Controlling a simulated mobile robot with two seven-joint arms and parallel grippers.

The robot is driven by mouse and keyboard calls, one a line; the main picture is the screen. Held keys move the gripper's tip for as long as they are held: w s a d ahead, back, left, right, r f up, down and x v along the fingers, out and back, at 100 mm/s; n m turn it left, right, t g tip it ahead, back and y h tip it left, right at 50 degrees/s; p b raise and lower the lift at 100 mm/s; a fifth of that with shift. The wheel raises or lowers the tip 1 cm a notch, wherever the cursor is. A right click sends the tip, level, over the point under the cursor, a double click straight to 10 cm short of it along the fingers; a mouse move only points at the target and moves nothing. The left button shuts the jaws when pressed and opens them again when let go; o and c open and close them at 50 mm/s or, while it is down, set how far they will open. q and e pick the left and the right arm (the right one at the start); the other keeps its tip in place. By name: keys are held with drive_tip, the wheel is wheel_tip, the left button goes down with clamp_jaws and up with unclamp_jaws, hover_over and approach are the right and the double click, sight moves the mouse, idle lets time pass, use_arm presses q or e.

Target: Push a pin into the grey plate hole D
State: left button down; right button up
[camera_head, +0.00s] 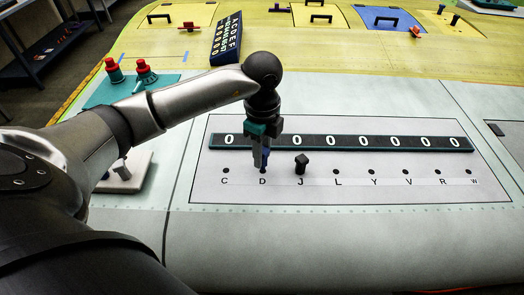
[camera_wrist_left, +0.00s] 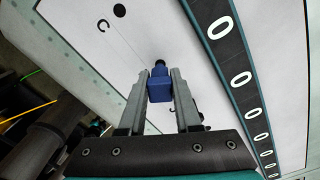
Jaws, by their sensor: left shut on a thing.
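The grey plate (camera_head: 340,190) has a row of holes lettered C, D, J, L, Y, V, R, W. My left gripper (camera_head: 263,162) is over hole D, pointing down, shut on a blue pin (camera_head: 264,167). In the left wrist view the blue pin (camera_wrist_left: 160,88) sits between the two fingers of the left gripper (camera_wrist_left: 159,78), with its dark end toward the plate. Hole D is hidden by the pin and fingers, so I cannot tell whether the tip is inside it. My right gripper is not in view.
A black pin (camera_head: 301,164) stands at J, right beside my left gripper. A dark strip of zeros (camera_head: 345,143) runs behind the holes. Red-topped knobs (camera_head: 142,68) and a lettered dark board (camera_head: 227,38) are farther back. The plate right of J is clear.

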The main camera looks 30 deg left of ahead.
use_arm(q)
drive_tip(key=shift+f, duration=0.1)
idle(0.5)
drive_tip(key=shift+f+b, duration=0.95)
drive_tip(key=shift+f, duration=0.35)
drive_tip(key=c, duration=0.5)
unclamp_jaws()
wheel_tip(320, 180, up, 14)
drive_tip(key=shift+f, duration=0.1)
drive_tip(key=shift+r, duration=0.75)
